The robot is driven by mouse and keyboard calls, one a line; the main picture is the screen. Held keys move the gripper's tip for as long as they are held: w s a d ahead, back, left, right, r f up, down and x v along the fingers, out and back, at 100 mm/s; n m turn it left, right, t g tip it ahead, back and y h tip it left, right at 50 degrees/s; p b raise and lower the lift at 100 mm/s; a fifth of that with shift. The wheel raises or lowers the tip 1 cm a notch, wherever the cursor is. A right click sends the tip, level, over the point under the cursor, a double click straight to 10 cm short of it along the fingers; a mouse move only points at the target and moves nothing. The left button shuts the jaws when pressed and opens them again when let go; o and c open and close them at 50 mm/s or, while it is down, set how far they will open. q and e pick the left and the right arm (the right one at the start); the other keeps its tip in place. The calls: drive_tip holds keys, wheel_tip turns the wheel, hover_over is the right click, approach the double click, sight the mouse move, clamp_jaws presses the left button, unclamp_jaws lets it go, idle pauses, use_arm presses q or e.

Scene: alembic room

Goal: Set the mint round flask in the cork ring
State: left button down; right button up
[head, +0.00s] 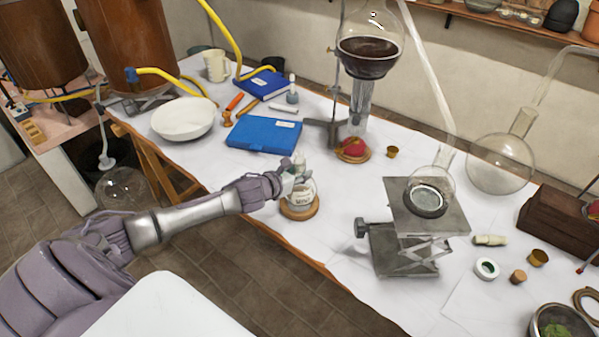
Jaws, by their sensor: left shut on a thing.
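The mint round flask (302,195) is a small clear round flask with a white label, near the front edge of the table. The cork ring (299,213) is a tan ring on the table, directly under the flask. The flask's base is at the ring, and I cannot tell whether its weight rests there. My left gripper (292,180) is shut on the flask at its upper part, coming in from the left, and it hides part of the neck. My right gripper is not in view.
A blue case (263,135) and a white bowl (183,119) lie to the left. A metal lab jack (399,255) with a flask on it stands to the right. A stand (317,131) holds a large flask of dark liquid behind. White tabletop around the ring is clear.

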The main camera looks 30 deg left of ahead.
use_arm(q)
drive_tip(key=shift+f+b, duration=0.35)
drive_tip(key=shift+f, duration=0.55)
idle(2.5)
drive_tip(key=c, duration=0.7)
unclamp_jaws()
drive_tip(key=shift+f, duration=0.15)
drive_tip(key=shift+s, duration=0.15)
